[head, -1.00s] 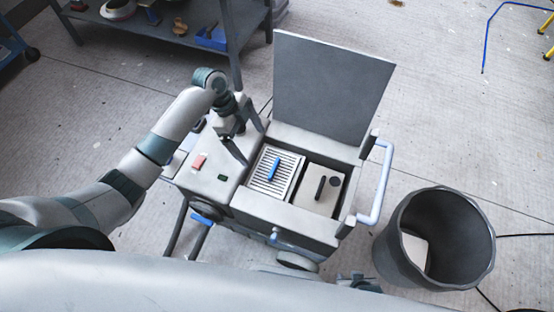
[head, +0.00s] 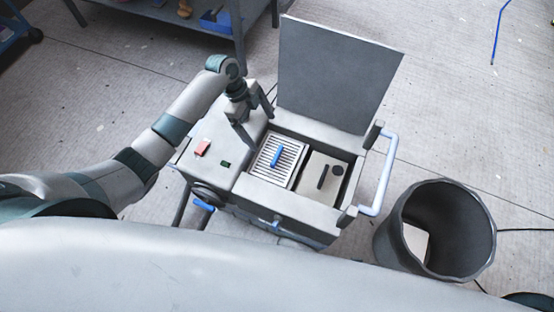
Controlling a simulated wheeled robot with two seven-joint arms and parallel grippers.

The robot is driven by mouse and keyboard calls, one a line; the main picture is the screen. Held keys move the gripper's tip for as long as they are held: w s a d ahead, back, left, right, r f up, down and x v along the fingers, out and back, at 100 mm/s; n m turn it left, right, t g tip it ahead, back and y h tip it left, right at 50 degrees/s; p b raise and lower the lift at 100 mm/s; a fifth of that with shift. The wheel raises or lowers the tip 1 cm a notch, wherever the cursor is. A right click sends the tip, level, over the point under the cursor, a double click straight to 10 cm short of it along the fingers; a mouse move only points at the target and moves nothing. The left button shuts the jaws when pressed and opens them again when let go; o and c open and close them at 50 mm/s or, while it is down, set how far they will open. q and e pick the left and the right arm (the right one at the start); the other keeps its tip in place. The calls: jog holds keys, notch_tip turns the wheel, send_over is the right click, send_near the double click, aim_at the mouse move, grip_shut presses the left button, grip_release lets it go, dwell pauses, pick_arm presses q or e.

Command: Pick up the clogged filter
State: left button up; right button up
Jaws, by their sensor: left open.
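A filter (head: 288,168) with pale slats and a blue handle (head: 276,157) sits in the left bay of an open grey machine (head: 262,193). I cannot tell from its surface how clogged it is. My left gripper (head: 259,126) is open and empty, fingers pointing down, above the machine's top just behind and left of the filter. It is apart from the blue handle. My right gripper is not in view.
The machine's lid (head: 335,75) stands raised behind the bays. A beige block (head: 318,190) with a dark handle fills the right bay. A blue-white rail (head: 387,172) is at the right side. A dark bin (head: 456,225) holding a pale piece stands right.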

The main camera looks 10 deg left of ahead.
pick_arm(q)
send_over(277, 154)
jog(key=a, duration=0.3)
jog(key=f, duration=0.7)
jog(key=shift+w+d+f, duration=0.1)
jog(key=shift+w+f, duration=0.1)
jog(key=shift+w, duration=0.2)
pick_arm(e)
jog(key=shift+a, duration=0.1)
pick_arm(q)
jog(key=shift+s+d+f, duration=0.15)
jog(key=shift+d+f, duration=0.1)
jog(key=shift+f, duration=0.2)
jog(key=x, duration=0.3)
jog(key=shift+s, duration=0.15)
jog(key=shift+d+f, duration=0.15)
jog(key=shift+f, duration=0.35)
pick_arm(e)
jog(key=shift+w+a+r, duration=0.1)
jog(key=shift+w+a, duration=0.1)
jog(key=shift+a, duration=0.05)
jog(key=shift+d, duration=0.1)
pick_arm(q)
jog(key=c, duration=1.8)
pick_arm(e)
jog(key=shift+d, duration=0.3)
